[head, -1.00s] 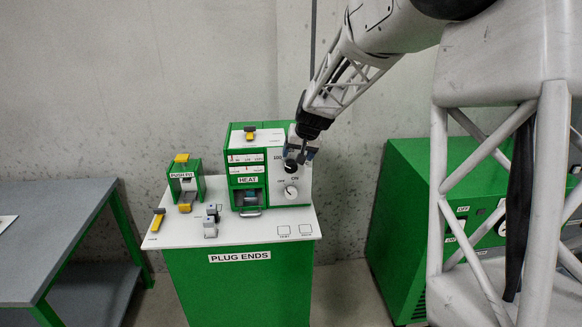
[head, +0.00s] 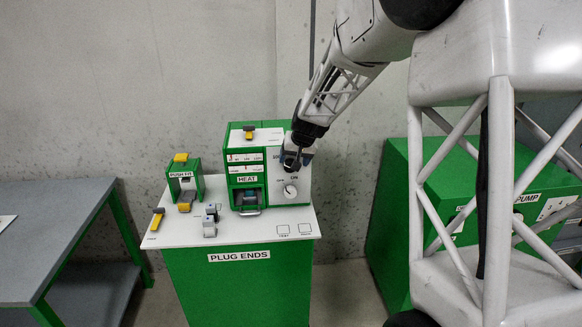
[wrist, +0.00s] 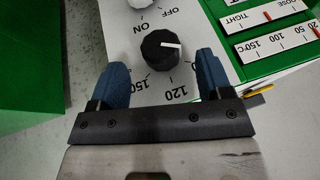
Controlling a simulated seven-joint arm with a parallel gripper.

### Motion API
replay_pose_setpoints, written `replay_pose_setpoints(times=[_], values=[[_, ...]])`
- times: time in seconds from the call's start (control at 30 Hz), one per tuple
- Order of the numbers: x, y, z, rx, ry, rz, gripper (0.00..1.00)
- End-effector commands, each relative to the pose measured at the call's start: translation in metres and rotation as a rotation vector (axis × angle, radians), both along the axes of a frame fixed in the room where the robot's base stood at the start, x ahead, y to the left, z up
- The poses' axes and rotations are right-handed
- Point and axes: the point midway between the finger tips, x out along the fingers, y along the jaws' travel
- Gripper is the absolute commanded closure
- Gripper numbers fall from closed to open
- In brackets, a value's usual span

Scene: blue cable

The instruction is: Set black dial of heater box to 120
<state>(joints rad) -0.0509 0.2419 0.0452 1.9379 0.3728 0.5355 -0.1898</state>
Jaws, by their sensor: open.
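The heater box (head: 246,140) is green with a white front panel and stands on the bench. Its black dial (wrist: 158,50) shows in the wrist view, with a white pointer mark aimed to the right in that picture. The printed 120 (wrist: 177,91) and 150 are below the dial there, partly hidden by my gripper; the pointer is not aimed at 120. My gripper (wrist: 162,64) is open, one blue finger on each side of the dial, with visible gaps. In the head view my gripper (head: 296,160) covers the dial.
A white ON/OFF knob (head: 290,192) sits below the dial in the head view. The white bench top (head: 262,228) holds a push-fit fixture (head: 184,180) and small grey and yellow parts on the left. A green pump cabinet (head: 390,220) is at right.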

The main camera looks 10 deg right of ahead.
Motion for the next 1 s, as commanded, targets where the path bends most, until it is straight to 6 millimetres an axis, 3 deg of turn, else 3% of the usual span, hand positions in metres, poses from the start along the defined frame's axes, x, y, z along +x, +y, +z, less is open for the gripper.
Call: replay_pose_setpoints(times=[0.4, 0.87, 1.0], values=[[0.014, 0.008, -0.034, 0.000, 0.001, -0.001, 0.28], [0.016, 0.009, -0.039, 0.000, 0.001, 0.000, 0.28], [0.016, 0.009, -0.039, 0.000, 0.001, 0.000, 0.49]])
